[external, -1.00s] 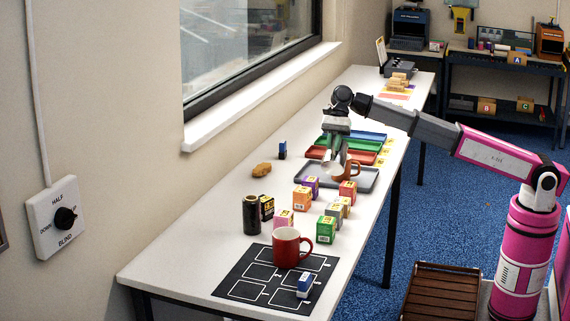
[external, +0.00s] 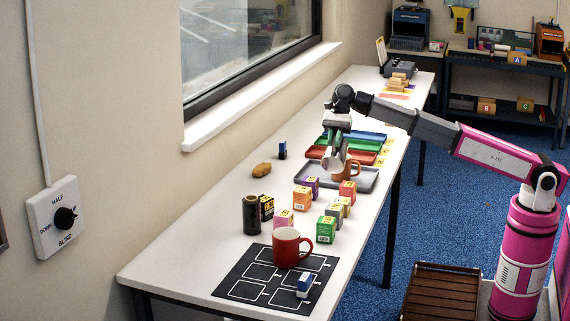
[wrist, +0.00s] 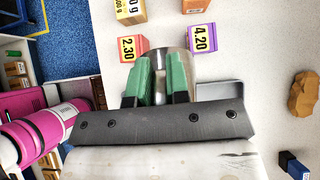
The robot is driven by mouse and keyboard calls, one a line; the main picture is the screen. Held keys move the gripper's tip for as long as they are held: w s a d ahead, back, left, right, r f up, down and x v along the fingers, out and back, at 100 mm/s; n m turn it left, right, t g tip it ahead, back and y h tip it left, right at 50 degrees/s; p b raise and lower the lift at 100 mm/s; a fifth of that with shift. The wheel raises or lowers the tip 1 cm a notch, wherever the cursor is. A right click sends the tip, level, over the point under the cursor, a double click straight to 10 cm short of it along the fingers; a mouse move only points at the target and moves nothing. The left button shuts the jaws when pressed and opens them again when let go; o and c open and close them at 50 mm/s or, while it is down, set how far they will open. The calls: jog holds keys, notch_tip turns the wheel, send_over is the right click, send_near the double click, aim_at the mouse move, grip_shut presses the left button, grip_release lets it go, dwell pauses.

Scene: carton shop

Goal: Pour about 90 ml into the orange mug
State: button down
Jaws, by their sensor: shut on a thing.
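The orange mug (external: 351,168) stands on the grey tray (external: 364,186) in the external view, partly covered by the thing I hold. My gripper (external: 333,156) is above and just left of the mug, shut on a silvery-white cup-like vessel (external: 330,164). In the wrist view the green fingertips (wrist: 160,75) close around this metallic vessel (wrist: 178,62). The vessel looks tilted beside the mug's rim; I cannot tell whether they touch. No stream of liquid is visible, and the levels in both are hidden. The orange mug cannot be made out in the wrist view.
Several small priced boxes (external: 302,199) stand in front of the tray. A red mug (external: 287,247) stands on a black marked mat (external: 234,287), with a dark cylinder (external: 251,215) nearby. Red (external: 362,158), green and blue trays lie behind. A brown lump (external: 261,170) lies left.

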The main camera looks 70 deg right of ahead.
aim_at(332, 155)
jog(key=shift+d+r+y+p, duration=0.4)
jog(key=shift+d+r+y, duration=0.1)
jog(key=shift+y, duration=0.1)
dwell(0.5)
jog(key=shift+d+r+y+p, duration=0.2)
jog(key=shift+d+r+y, duration=0.15)
jog(key=shift+d, duration=0.15)
jog(key=shift+d+r+y+p, duration=0.2)
jog(key=shift+d+y, duration=0.15)
jog(key=shift+d, duration=0.15)
dwell(0.5)
jog(key=a+f+h, duration=0.1)
jog(key=a, duration=0.1)
jog(key=a+f+h, duration=0.1)
jog(key=shift+a+f+h, duration=0.15)
jog(key=shift+a+h, duration=0.2)
jog(key=shift+h, duration=0.05)
jog(key=shift+a+f+h, duration=0.35)
jog(key=shift+f+h, duration=0.35)
jog(key=shift+h, duration=0.05)
jog(key=shift+a+f+h, duration=0.3)
jog(key=shift+f+h, duration=0.35)
jog(key=shift+h, duration=0.1)
